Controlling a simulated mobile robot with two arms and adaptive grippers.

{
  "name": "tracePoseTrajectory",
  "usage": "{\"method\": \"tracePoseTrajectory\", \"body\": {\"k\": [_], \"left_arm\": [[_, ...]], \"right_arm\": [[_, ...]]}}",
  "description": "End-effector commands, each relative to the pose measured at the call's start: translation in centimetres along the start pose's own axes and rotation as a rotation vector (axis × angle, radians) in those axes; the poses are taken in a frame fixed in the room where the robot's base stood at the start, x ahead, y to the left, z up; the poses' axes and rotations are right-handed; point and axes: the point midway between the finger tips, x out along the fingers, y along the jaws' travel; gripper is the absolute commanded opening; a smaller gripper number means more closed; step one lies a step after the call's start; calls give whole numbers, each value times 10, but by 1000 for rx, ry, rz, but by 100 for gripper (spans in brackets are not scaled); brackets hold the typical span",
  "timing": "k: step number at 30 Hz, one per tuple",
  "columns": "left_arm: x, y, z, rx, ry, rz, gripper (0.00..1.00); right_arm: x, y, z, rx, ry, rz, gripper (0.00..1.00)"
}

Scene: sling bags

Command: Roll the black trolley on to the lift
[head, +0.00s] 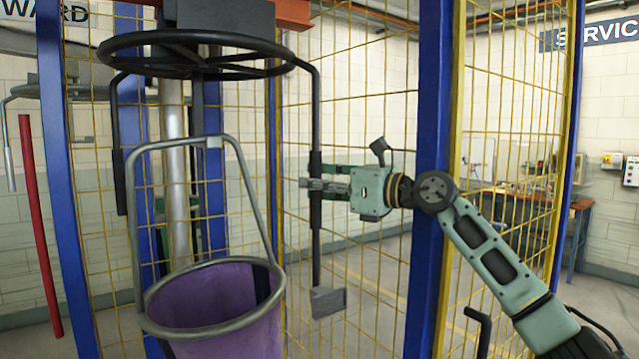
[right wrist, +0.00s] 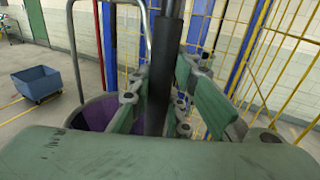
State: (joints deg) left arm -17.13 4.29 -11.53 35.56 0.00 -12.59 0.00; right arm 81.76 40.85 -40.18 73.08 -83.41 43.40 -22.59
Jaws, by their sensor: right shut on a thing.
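The black trolley hangs overhead in the head view as a black ring (head: 190,62) with drop rods, under a dark block and an orange-red rail. My right gripper (head: 316,188) is shut on the padded grip of its right-hand rod (head: 316,215). The dark rod also shows between the fingers in the right wrist view (right wrist: 160,85). A purple bag (head: 225,305) with a grey hoop frame hangs below the ring. A silver and blue column (head: 175,170) stands behind; I cannot tell whether it is the lift. My left gripper is not in view.
Yellow mesh panels (head: 350,110) with blue posts (head: 430,180) stand close behind and beside my right arm. A red pole (head: 40,225) is at far left. A blue cart (right wrist: 38,82) stands on open floor in the right wrist view.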

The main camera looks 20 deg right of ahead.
Motion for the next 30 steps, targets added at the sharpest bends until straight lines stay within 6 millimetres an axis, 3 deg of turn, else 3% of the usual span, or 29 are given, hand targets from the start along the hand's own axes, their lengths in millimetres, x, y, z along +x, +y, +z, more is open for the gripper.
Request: {"method": "tracePoseTrajectory", "body": {"k": [13,14,20,30], "left_arm": [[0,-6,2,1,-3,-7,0],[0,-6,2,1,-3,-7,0],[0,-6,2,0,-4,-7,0],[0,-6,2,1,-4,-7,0]], "right_arm": [[-6,-11,4,-4,-7,-23,0],[-6,-11,4,-4,-7,-24,19],[-5,-10,3,-3,-6,-21,37],[-4,-7,1,-2,-1,-15,37]]}}
